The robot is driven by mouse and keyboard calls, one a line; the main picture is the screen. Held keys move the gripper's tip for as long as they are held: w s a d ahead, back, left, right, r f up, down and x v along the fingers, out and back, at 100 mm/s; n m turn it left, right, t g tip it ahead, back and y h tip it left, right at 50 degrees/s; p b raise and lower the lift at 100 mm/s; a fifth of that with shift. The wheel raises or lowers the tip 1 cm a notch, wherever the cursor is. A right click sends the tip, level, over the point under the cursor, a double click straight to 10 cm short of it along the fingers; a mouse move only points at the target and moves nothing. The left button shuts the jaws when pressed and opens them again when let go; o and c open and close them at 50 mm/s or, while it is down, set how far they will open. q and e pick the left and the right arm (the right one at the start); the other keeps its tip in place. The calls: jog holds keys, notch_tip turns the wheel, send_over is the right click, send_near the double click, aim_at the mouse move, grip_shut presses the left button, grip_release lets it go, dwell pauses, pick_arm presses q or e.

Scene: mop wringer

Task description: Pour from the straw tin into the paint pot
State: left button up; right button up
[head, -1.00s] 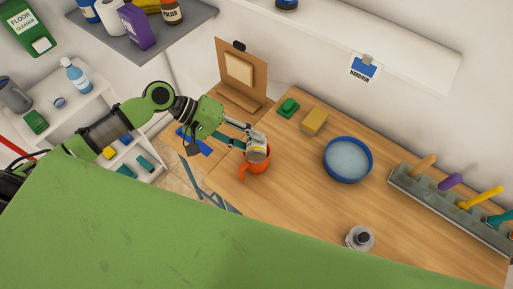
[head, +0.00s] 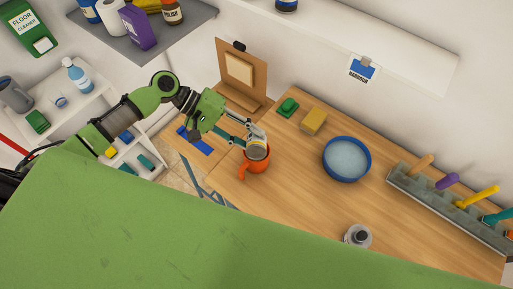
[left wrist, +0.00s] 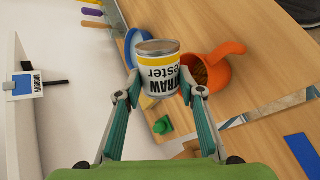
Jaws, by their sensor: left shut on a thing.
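The straw tin (head: 257,151), white and yellow with dark lettering, is held by my left gripper (head: 255,138) over the orange paint pot (head: 258,166). In the left wrist view the tin (left wrist: 159,72) sits between the two fingers (left wrist: 160,92), which are shut on its sides. The paint pot also shows there (left wrist: 222,62), just right of the tin, with its handle pointing away and something brown inside. I cannot tell whether anything is flowing from the tin. My right gripper is not in view.
A blue bowl (head: 368,168) of pale liquid stands to the right on the wooden bench (head: 300,190). A yellow sponge (head: 313,121) and a green block (head: 288,107) lie behind the pot.

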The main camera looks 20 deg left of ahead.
pick_arm(q)
jog(key=shift+w+a+n+g, duration=0.1)
jog(key=shift+w+n+g, duration=0.3)
jog(key=shift+g, duration=0.1)
jog(key=shift+w+a+n+g+h, duration=0.1)
jog(key=shift+w+n+g+h, duration=0.15)
jog(key=shift+n+g+h, duration=0.2)
